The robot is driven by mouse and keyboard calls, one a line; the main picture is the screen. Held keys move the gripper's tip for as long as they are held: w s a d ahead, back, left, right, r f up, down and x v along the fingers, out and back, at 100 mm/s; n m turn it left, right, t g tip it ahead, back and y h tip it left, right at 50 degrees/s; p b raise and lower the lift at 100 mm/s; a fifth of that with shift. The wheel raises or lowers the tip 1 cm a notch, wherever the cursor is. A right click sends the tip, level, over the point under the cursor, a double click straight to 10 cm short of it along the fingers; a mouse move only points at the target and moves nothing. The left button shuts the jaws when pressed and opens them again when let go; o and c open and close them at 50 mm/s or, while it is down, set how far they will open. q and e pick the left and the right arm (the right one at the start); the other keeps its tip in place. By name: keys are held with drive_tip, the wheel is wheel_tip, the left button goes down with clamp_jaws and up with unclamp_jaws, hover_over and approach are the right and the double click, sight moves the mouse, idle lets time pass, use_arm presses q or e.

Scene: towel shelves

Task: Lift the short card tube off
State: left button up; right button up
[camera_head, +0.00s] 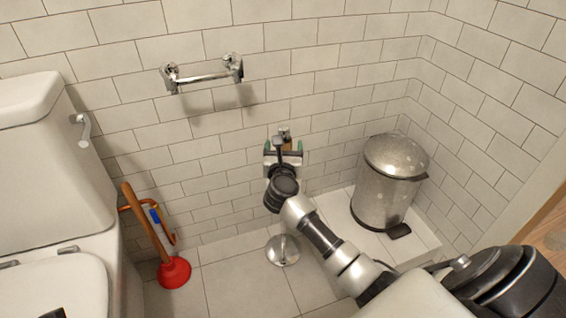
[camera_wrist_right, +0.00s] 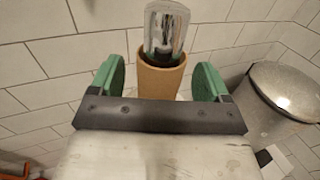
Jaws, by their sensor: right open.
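The short card tube (camera_wrist_right: 161,82) is brown and sits around a chrome post (camera_wrist_right: 166,32), whose rounded end sticks out of it in the right wrist view. My right gripper (camera_wrist_right: 161,80) is open, with one green finger on each side of the tube and a gap showing at each. In the head view my right gripper (camera_head: 284,148) is in front of the tiled wall, above the round chrome base (camera_head: 283,250) of a floor stand. There the gripper and arm hide most of the tube and post. My left gripper is not in view.
An empty chrome wall holder (camera_head: 204,76) is up and left of the gripper. A metal pedal bin (camera_head: 385,185) stands on a ledge to the right. A plunger (camera_head: 173,272) and the toilet (camera_head: 50,170) are at left. Bare floor lies around the stand base.

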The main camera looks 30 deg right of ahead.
drive_tip(key=shift+w+d, duration=0.3)
drive_tip(key=shift+w, duration=0.15)
drive_tip(key=c, duration=1)
drive_tip(key=shift+o, duration=0.2)
drive_tip(key=shift+r, duration=0.1)
